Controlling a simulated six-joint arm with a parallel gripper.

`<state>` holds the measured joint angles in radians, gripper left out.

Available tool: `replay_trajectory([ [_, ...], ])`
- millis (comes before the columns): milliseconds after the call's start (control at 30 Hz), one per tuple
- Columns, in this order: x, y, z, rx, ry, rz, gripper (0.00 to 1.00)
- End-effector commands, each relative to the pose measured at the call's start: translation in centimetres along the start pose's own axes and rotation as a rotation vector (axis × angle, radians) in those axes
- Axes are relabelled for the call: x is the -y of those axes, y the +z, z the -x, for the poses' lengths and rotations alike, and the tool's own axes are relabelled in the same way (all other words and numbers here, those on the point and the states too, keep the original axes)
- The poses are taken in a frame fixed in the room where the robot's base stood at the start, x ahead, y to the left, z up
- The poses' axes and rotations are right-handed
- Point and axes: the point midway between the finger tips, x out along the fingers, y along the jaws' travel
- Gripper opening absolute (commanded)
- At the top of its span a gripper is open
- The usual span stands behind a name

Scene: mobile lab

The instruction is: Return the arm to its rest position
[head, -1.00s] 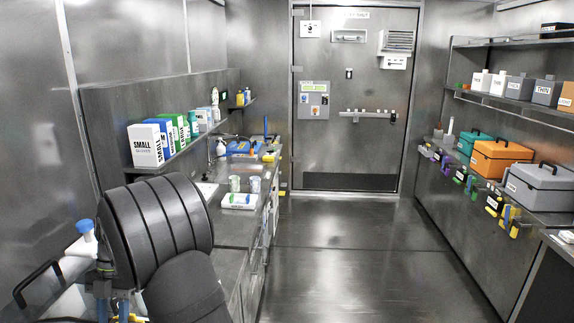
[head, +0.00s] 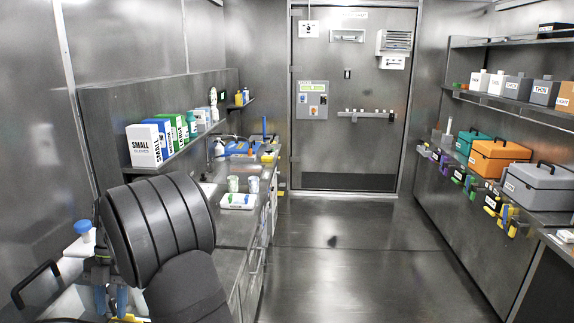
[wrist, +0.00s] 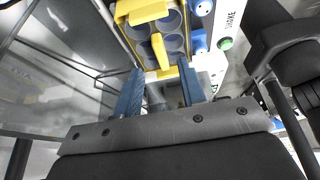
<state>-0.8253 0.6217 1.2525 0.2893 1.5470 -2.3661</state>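My gripper (wrist: 161,82) shows in the wrist view with its two blue fingers apart and nothing clearly held between them. Beyond the fingertips is a yellow rack (wrist: 134,33) with several round grey wells and a yellow upright piece; I cannot tell whether the fingers touch it. In the head view my gripper (head: 111,300) is at the lower left, fingers pointing down over the left bench. My dark arm hides much of the bench there.
A blue-capped container (head: 83,231) stands left of my gripper. A shelf with glove boxes (head: 145,146) is behind my arm. The floor (head: 335,260) is clear. Cases (head: 497,157) line the right shelf.

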Motion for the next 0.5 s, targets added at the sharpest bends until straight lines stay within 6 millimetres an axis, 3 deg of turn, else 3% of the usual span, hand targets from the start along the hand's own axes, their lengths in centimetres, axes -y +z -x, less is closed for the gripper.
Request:
replay_trajectory([
  [500, 0.0, 0.1, 10.0, 0.002, 0.002, -0.001, 0.37],
])
